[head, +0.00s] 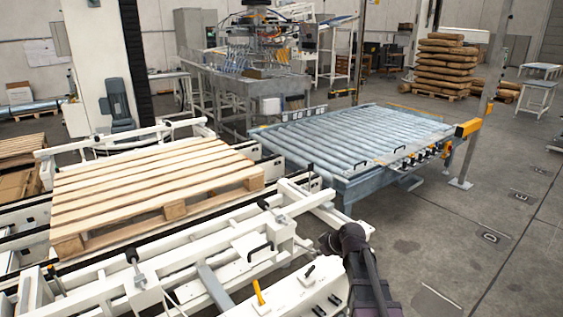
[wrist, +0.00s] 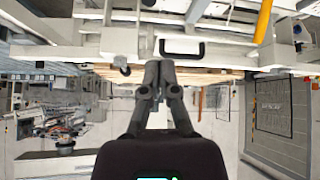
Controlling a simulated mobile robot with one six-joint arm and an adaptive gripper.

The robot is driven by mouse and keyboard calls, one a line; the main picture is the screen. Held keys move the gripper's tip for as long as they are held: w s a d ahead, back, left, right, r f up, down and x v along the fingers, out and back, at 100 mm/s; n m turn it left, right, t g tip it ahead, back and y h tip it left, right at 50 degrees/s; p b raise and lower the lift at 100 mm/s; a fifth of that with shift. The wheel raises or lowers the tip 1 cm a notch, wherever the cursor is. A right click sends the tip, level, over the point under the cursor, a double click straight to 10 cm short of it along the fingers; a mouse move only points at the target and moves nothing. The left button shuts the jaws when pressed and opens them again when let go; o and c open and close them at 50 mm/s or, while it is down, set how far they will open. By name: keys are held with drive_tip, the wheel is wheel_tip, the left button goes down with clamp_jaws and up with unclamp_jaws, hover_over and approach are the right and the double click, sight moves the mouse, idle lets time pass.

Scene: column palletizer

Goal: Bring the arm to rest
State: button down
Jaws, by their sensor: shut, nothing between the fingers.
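My gripper (wrist: 160,68) shows in the wrist view with its two dark fingers close together and nothing held between them. The wrist picture looks upside down. The fingers point towards the white machine frame (wrist: 220,52), beside a black handle (wrist: 182,52); I cannot tell how wide the gap is. In the head view my dark arm (head: 362,270) is low at the lower right, beside the white frame (head: 185,262). The fingertips are not clear there.
A wooden pallet (head: 155,183) lies on the white conveyor frame. A grey roller conveyor (head: 345,140) stands behind it. A yellow handle (head: 257,291) sticks up from the frame near my arm. Stacked brown sacks (head: 443,62) stand far back.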

drive_tip(key=s+d+r+m+g+h+p, duration=0.1)
drive_tip(key=s+m+g+h+p, duration=0.4)
drive_tip(key=s, duration=1.4)
drive_tip(key=shift+d+r+m+g+p, duration=0.3)
drive_tip(key=shift+r+m+g+p, duration=0.15)
drive_tip(key=shift+m, duration=1.55)
